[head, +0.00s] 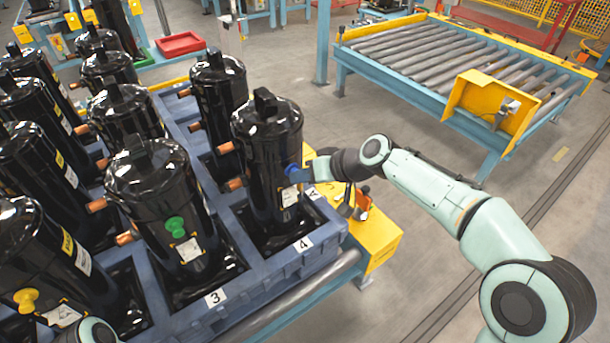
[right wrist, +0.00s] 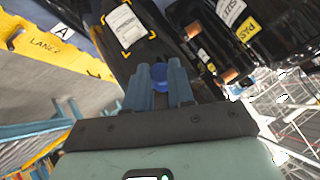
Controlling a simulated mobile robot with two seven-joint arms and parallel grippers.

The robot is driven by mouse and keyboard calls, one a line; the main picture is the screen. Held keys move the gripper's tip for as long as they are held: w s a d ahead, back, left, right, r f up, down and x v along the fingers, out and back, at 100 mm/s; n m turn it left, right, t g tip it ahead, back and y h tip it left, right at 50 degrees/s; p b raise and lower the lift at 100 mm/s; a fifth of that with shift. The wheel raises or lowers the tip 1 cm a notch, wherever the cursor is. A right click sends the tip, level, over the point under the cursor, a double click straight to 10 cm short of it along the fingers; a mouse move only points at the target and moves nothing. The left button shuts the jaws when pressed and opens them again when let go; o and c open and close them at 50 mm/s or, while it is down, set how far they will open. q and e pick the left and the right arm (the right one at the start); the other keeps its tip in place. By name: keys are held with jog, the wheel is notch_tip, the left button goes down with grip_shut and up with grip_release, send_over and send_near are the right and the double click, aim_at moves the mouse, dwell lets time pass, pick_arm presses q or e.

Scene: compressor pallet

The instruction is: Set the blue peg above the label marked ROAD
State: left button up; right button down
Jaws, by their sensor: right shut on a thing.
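The blue peg (head: 297,174) is at the side of the black compressor (head: 265,140) in slot 4. My right gripper (head: 307,173) is shut on it, and its fingertips are close to the compressor wall. In the right wrist view the peg's round blue end (right wrist: 158,74) shows between the two fingers (right wrist: 160,90). A white label with yellow corner marks (right wrist: 128,25) is on the dark surface beyond the fingers; its print is too small to read. I cannot tell whether the peg touches the compressor. No label reading ROAD is legible. My left gripper is out of view.
The blue pallet (head: 283,262) holds several black compressors with copper stubs. A green peg (head: 176,227) and a yellow peg (head: 26,300) sit on other compressors, near labels. A yellow plate (head: 375,245) is beside the pallet. A roller conveyor (head: 430,50) stands behind, with open floor between.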

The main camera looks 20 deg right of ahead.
jog(key=shift+w+a+p, duration=0.2)
jog(key=shift+w+p, duration=0.25)
jog(key=shift+w, duration=0.2)
dwell(0.8)
jog(key=c, duration=0.9)
grip_release()
